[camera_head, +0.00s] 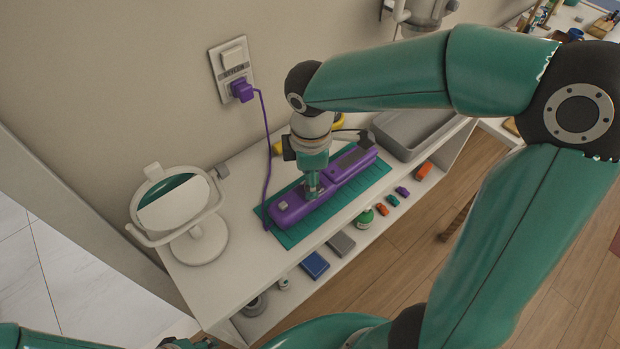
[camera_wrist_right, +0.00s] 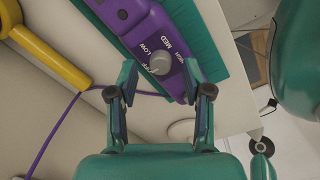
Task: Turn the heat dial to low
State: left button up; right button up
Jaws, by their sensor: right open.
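A purple hair styler (camera_head: 290,210) lies on a green mat (camera_head: 284,238) on the white shelf top. In the right wrist view its grey round heat dial (camera_wrist_right: 160,64) is ringed by the words OFF, LOW, MED and HIGH. The OFF label is partly hidden, and I cannot make out where the dial points. My right gripper (camera_wrist_right: 160,80) is open, with its fingers spread on either side of the styler's dial end; nothing is held. In the head view the right gripper (camera_head: 312,188) hides the dial. A small part of my left arm shows at the bottom left; its gripper (camera_head: 188,343) is mostly cut off.
A white-framed mirror (camera_head: 178,205) stands left of the mat. A purple cord runs from the wall plug (camera_head: 243,90) to the shelf. A grey tray (camera_head: 408,132) lies to the right. A yellow handle (camera_wrist_right: 45,55) lies behind the styler. Small items sit on the lower shelf.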

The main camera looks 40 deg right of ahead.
jog(key=shift+f, duration=0.7)
grip_shut()
